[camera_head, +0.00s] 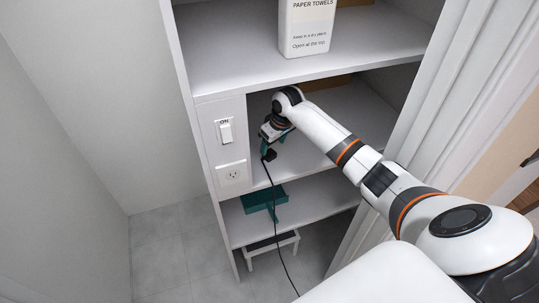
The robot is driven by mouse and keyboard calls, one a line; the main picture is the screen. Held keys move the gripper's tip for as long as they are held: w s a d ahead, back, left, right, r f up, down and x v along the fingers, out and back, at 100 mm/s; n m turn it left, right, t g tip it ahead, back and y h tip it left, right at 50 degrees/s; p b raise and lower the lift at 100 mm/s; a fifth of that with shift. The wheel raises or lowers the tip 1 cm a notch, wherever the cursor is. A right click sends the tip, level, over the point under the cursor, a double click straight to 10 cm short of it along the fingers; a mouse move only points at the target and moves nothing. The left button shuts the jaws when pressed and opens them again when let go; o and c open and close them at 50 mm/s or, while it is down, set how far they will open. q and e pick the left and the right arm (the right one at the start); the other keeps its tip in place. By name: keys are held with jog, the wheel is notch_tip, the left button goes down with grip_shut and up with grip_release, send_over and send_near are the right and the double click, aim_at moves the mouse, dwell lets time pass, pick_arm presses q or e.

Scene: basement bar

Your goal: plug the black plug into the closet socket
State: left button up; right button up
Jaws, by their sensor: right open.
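The closet socket (232,173) is a white outlet plate on the front panel of the white closet shelf unit, below a light switch. The black plug (269,156) is at the end of a black cord, just right of the socket at the middle shelf. My right gripper (268,143) reaches into the middle shelf opening, above and close to the plug. It is open. Its fingers are small and partly hidden, and I cannot tell whether they touch the plug. My left gripper is not in view.
The light switch (226,132) is marked ON. Paper towels (307,27) stand on the upper shelf. A green dustpan-like object (258,199) lies on the lower shelf. A small white stool (270,245) stands below. The cord (277,225) hangs to the floor.

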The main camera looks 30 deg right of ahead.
aim_at(270, 153)
jog(key=shift+p+x, duration=0.45)
jog(key=shift+x, duration=2.15)
jog(key=c, duration=1)
